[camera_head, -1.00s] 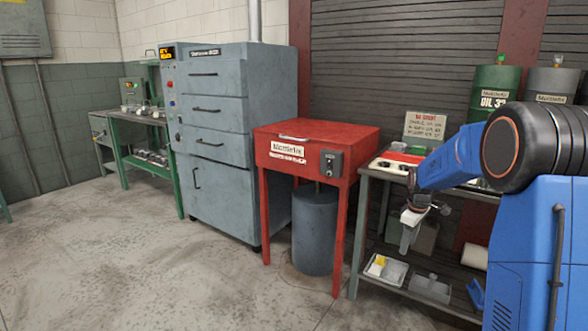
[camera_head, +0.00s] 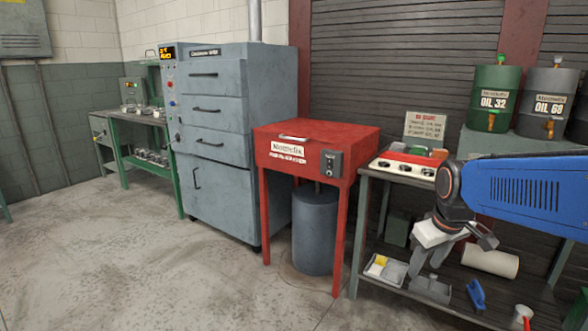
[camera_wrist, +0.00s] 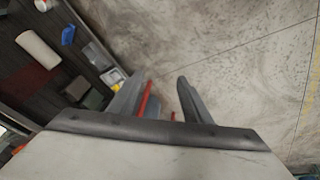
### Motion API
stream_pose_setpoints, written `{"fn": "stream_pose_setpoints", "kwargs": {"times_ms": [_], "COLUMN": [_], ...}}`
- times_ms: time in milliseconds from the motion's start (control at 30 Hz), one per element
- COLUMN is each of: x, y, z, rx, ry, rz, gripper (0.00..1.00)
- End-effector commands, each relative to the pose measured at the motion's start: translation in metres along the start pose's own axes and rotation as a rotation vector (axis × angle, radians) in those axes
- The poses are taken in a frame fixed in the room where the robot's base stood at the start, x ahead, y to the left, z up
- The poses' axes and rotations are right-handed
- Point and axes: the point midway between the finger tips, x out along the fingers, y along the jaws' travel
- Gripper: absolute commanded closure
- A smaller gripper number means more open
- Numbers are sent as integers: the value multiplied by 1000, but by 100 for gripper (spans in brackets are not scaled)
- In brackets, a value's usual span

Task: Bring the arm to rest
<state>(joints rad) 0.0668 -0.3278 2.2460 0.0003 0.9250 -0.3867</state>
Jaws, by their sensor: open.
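My gripper (camera_head: 428,257) hangs at the end of my blue arm at the right of the head view, in front of the steel workbench. Its fingers point down toward the lower shelf level. In the wrist view my gripper (camera_wrist: 155,95) has its two grey fingers apart, with nothing held between them. The floor and part of the red stand show past the fingers.
The workbench (camera_head: 362,225) has trays (camera_head: 386,269), a white roll (camera_head: 490,262) and a blue item (camera_head: 476,294) on its lower shelf. The red washer (camera_head: 318,146) and grey oven (camera_head: 222,185) stand left. Open floor (camera_head: 130,265) lies in front.

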Motion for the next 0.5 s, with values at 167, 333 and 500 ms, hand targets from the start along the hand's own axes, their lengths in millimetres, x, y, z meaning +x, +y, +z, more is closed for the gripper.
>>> {"fn": "stream_pose_setpoints", "kwargs": {"times_ms": [167,333,500], "x": [-18,-27,-30], "y": [-25,-46,-66], "z": [44,85,125], "rx": [78,157,232], "ry": [34,62,90], "rz": [6,7,6], "gripper": [55,55,55]}}
